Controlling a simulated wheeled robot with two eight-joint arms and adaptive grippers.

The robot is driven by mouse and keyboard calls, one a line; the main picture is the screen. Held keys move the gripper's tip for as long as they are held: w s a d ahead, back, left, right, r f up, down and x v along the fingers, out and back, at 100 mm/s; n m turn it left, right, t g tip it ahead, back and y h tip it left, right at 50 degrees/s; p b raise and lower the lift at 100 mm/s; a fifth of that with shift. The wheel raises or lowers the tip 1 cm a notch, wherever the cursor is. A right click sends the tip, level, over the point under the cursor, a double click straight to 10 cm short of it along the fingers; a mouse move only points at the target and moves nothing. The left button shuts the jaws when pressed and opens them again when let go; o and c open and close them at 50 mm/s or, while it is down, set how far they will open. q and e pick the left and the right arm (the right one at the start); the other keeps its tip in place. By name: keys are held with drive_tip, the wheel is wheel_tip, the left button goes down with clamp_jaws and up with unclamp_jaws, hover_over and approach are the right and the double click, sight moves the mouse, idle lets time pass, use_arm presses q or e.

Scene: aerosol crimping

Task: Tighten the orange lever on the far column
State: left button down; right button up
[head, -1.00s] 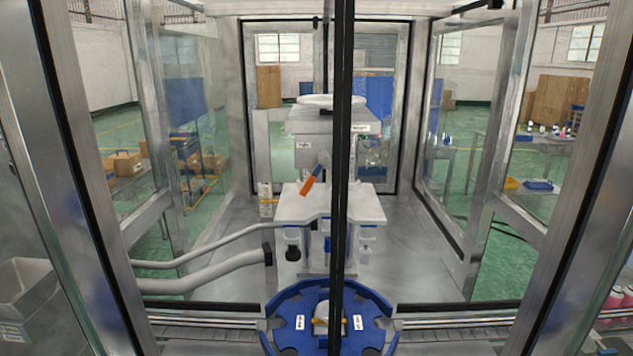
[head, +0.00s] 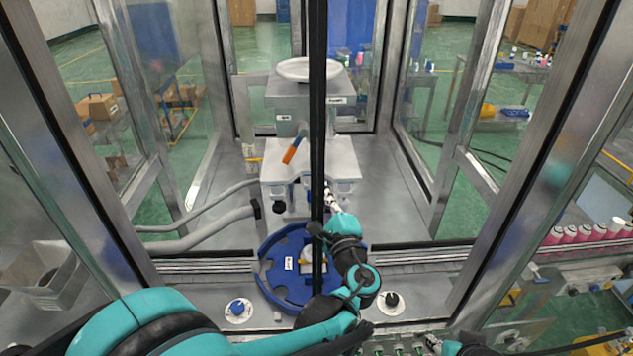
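The orange lever (head: 293,150) is on the column of the machine (head: 305,115) at the back of the glass enclosure. It tilts, with its upper end to the right and its lower end to the left. My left gripper (head: 329,196) reaches into the enclosure, in front of the white machine plate, below and to the right of the lever and apart from it. Its fingers are small and partly behind the black door post, so their opening is unclear. My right gripper (head: 432,341) is low at the bottom edge, outside the enclosure, and its fingers are unclear too.
A black vertical post (head: 318,90) crosses the middle of the view. A blue round turntable (head: 275,283) lies under my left forearm. Grey hoses (head: 200,233) run in from the left. Pink cans (head: 590,233) stand at the right. The enclosure floor right of the machine is clear.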

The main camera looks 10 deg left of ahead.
sight(295, 143)
use_arm(q)
drive_tip(key=w+a+r+p, duration=0.1)
drive_tip(key=w+a+r, duration=0.2)
drive_tip(key=w+a, duration=0.3)
drive_tip(key=shift+a, duration=0.55)
use_arm(e)
drive_tip(key=shift+r, duration=0.6)
drive_tip(key=shift+w, duration=0.1)
